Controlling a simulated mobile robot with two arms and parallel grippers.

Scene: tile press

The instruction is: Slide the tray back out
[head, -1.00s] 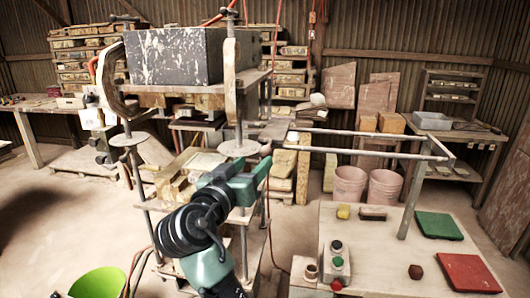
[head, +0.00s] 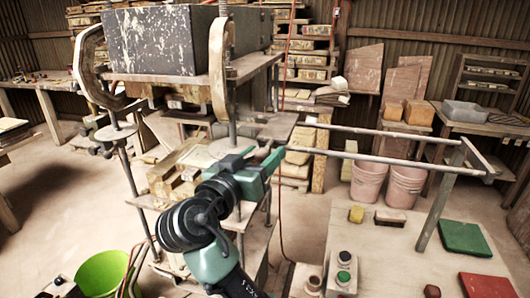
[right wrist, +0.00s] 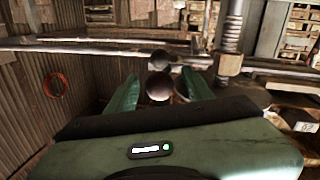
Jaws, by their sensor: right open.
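The tray (head: 278,128) appears as a flat dark plate at the right side of the press, at the inner end of two metal rails; most of it is hidden by the press and my arm. A round dark knob (right wrist: 158,87) shows in the right wrist view, in front of a metal bar. My right gripper (head: 268,160) is at the press side, just below the tray edge. In the right wrist view its two green fingers (right wrist: 158,92) stand apart on either side of the knob, with gaps visible.
The press (head: 150,40) has a heavy dark block on top and upright rods. The rails (head: 380,145) run right to a post frame over a table (head: 390,265) with buttons, a green tile (head: 465,238) and a red tile (head: 487,286). A green bucket (head: 102,275) stands lower left.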

